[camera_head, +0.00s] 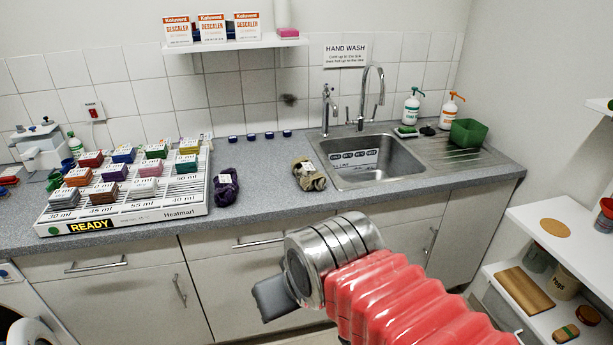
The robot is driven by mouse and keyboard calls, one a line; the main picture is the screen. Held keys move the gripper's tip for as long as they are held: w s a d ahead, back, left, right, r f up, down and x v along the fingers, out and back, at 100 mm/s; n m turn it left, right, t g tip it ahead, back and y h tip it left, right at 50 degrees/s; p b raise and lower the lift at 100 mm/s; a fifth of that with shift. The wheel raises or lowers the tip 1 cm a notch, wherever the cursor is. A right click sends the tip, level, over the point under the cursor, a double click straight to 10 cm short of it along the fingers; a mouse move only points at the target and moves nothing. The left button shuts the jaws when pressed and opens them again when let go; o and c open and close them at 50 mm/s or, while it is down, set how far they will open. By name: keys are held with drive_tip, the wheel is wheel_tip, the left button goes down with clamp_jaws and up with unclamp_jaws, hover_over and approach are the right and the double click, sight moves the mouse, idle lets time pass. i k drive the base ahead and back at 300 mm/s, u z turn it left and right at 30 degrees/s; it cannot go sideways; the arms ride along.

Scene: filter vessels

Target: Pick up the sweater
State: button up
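Two small bundles that look like folded cloth lie on the grey counter (262,213). One is a dark purple bundle (225,188) just right of the heating tray. The other is an olive-brown bundle (308,175) with a pale label, left of the sink. I cannot tell which of them is the sweater. My gripper (272,298) is in front of the lower cabinets, nearer the camera than the counter and apart from both bundles. Only a grey part of it shows past the metal wrist, so its fingers cannot be made out.
A tray (130,219) marked READY holds several coloured blocks on the left. White shelves (540,232) stand at the right. The counter between the bundles is clear.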

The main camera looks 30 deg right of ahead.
sight(308, 178)
drive_tip(key=i, duration=1)
